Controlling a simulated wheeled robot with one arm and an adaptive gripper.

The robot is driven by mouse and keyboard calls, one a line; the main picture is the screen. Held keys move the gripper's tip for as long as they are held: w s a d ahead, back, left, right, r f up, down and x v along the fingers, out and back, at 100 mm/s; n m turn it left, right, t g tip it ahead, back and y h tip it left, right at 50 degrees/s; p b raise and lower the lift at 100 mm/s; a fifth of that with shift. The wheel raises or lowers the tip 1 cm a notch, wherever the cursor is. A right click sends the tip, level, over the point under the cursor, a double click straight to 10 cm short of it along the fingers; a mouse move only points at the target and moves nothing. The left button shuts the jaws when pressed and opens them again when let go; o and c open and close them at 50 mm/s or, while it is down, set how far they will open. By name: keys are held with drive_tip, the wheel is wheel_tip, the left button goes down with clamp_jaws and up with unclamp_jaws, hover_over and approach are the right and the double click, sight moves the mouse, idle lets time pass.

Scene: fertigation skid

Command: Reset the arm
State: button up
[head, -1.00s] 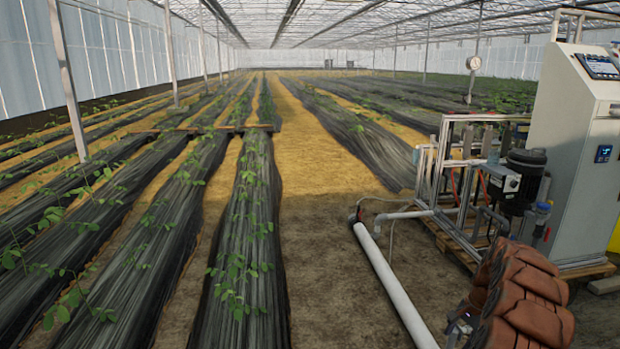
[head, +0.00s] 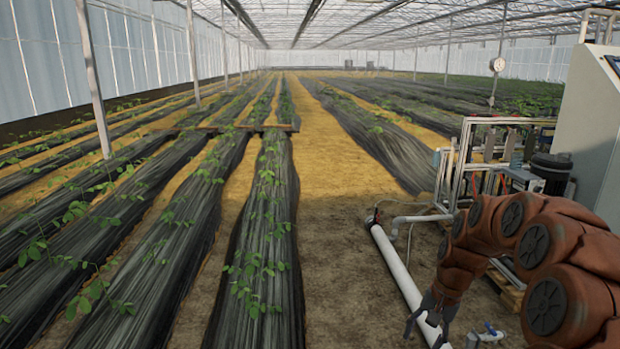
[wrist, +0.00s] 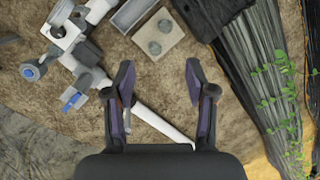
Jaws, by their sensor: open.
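My gripper (head: 430,318) hangs from my brown arm at the lower right of the head view, over the white pipe on the ground. In the wrist view my gripper (wrist: 158,85) has its two dark fingers spread wide apart, with nothing between them but the soil and pipe below. It is open and empty.
A white pipe (head: 397,270) runs along the soil. The skid frame (head: 470,165) and grey cabinet (head: 585,140) stand at right. A blue-handled valve (head: 488,335) is near my gripper. Plant rows on black film (head: 262,230) lie left, with bare soil (head: 335,250) between.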

drive_tip(key=s+a+r+n+h, duration=0.1)
drive_tip(key=s+a+r+n, duration=0.15)
drive_tip(key=s, duration=0.35)
drive_tip(key=s+a+r+n, duration=0.1)
drive_tip(key=s+a+r, duration=0.1)
drive_tip(key=s+a, duration=0.3)
drive_tip(key=s+n+g+h, duration=0.2)
drive_tip(key=s+n, duration=0.1)
drive_tip(key=s, duration=1.8)
wheel_tip(320, 180, up, 24)
drive_tip(key=s+t+p, duration=0.1)
drive_tip(key=p, duration=2.2)
drive_tip(key=shift+s+d+r, duration=0.25)
